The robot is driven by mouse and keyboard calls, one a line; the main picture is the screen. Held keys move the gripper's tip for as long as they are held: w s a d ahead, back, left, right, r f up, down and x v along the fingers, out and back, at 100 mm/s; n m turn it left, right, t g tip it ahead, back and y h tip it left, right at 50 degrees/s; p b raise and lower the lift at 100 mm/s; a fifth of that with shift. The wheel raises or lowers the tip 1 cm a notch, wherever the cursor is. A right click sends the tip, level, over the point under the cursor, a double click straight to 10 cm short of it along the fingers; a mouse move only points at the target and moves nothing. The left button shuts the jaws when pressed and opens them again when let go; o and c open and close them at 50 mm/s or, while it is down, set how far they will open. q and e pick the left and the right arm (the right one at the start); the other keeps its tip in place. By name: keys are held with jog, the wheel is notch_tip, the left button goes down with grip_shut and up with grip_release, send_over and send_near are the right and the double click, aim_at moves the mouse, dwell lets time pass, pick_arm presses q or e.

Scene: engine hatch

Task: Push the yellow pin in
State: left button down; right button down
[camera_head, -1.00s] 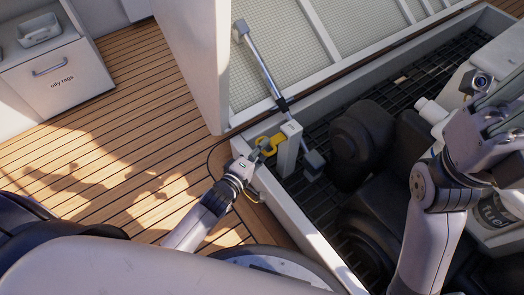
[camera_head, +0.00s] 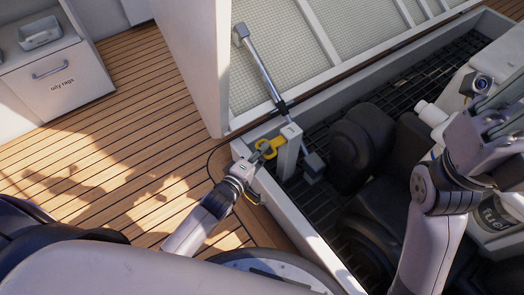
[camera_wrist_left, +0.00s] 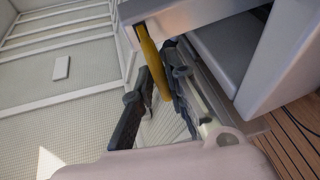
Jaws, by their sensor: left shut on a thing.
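In the left wrist view the pin (camera_wrist_left: 152,55) is a yellow bar beside the grey post, between and above the fingers. How deep it sits is hidden. My left gripper (camera_head: 261,155) is shut on the pin from the left; its dark fingers (camera_wrist_left: 155,95) show in the left wrist view. My right gripper (camera_head: 497,118) is at the right over the engine bay, and its finger state is unclear.
A metal strut (camera_head: 262,65) rises from the post area along the open hatch lid (camera_head: 280,35). Dark engine parts (camera_head: 362,140) and a white container (camera_head: 495,215) fill the bay. A white pillar (camera_head: 203,60) stands on the left. The wooden deck (camera_head: 130,130) is clear.

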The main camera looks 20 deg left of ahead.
pick_arm(q)
jog(key=shift+f, duration=0.25)
jog(key=w+d, duration=0.2)
jog(key=w, duration=0.1)
jog(key=shift+w+d+r, duration=0.15)
jog(key=shift+w+d, duration=0.15)
jog(key=shift+d, duration=0.1)
jog(key=c, duration=1.9)
grip_release()
jog(key=shift+w+r, duration=0.1)
jog(key=shift+o, duration=1.1)
jog(key=shift+w+d, duration=0.1)
jog(key=shift+d, duration=0.15)
send_near(272, 149)
jog(key=shift+w, duration=0.3)
